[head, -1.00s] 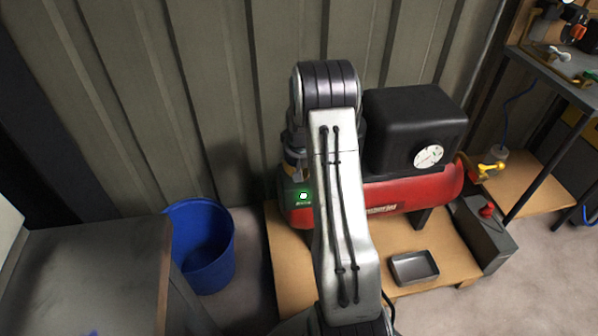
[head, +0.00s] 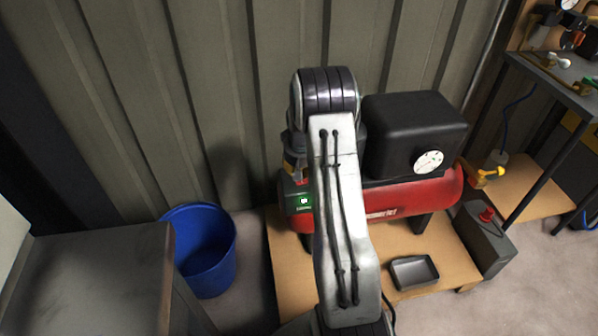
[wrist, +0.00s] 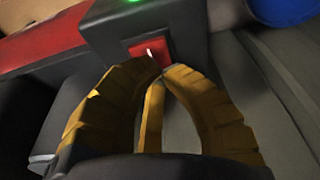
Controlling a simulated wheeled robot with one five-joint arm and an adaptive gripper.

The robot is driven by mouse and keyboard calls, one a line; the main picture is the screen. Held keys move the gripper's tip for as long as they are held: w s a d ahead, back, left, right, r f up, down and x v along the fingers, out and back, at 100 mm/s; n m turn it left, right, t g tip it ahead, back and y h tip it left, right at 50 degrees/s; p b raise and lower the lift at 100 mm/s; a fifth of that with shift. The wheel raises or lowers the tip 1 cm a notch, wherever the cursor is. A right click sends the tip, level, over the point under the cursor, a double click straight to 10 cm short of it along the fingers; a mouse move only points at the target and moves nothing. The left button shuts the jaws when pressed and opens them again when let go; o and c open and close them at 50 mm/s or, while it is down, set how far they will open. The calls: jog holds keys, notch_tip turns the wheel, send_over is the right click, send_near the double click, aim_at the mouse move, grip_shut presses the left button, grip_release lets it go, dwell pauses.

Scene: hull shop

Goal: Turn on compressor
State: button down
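The compressor has a red tank (head: 425,195) under a black motor cover (head: 415,130) with a round white gauge (head: 428,162). A small green panel (head: 304,201) with a white mark shows at the tank's left end, beside my arm. In the wrist view, a red rocker switch (wrist: 148,50) with a white mark sits on a dark housing (wrist: 105,30), below a green light (wrist: 135,2). My gripper (wrist: 161,73) has yellow fingers that meet at the tips, with nothing seen between them. The tips are right at the switch's lower edge; I cannot tell whether they touch it. My arm hides most of the gripper in the head view.
A blue bucket (head: 204,250) stands left of the wooden base (head: 447,262). A grey-topped bench (head: 95,270) is at the lower left. A corrugated wall (head: 215,90) stands behind.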

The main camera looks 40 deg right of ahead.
jog(key=p+v, duration=0.1)
jog(key=v, duration=0.1)
jog(key=p+v, duration=0.1)
jog(key=v, duration=0.1)
jog(key=shift+w+d+r+p, duration=0.1)
jog(key=shift+w+r+p, duration=0.05)
jog(key=shift+w+p, duration=0.15)
jog(key=s+a+r+p, duration=0.1)
jog(key=s+r, duration=0.3)
jog(key=r, duration=0.4)
jog(key=shift+s+a, duration=0.3)
jog(key=shift+a, duration=0.25)
